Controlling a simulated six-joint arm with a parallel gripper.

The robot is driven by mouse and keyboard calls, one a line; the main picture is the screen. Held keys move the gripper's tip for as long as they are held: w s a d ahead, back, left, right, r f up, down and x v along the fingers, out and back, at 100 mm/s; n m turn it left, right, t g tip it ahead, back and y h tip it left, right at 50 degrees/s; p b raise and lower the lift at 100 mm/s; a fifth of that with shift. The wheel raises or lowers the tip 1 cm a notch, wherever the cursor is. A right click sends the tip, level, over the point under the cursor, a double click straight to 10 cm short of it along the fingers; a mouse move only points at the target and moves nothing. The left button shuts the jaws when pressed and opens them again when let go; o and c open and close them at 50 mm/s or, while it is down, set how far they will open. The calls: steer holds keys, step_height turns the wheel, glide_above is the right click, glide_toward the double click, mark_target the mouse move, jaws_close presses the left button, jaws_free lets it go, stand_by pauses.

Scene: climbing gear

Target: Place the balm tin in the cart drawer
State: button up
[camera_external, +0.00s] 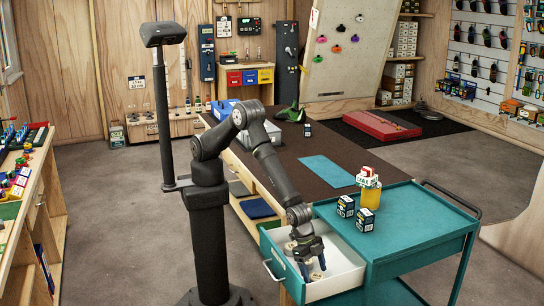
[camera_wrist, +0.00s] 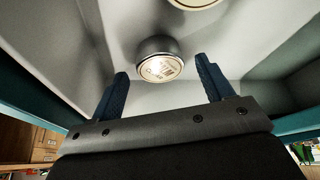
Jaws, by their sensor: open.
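The teal cart's drawer (camera_external: 278,256) is pulled open in the external view, with white inner walls. My gripper (camera_external: 311,268) is lowered into it, pointing down. In the wrist view my gripper (camera_wrist: 162,68) has its two blue fingers wide apart. A round metal tin (camera_wrist: 158,66) with a cream printed lid, which looks like a balm tin, rests in the drawer between and just beyond the fingertips. No finger visibly grips it. A second round cream-topped tin (camera_wrist: 194,3) is cut off at the top edge. The gripper partly hides the drawer's contents in the external view.
The drawer walls stand close around my gripper. A dark workbench (camera_external: 280,160) lies behind.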

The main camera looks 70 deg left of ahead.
steer(key=v, duration=1)
steer(key=shift+a+r, duration=0.1)
steer(key=x, duration=1.2)
steer(key=shift+r, duration=0.1)
steer(key=shift+r, duration=0.1)
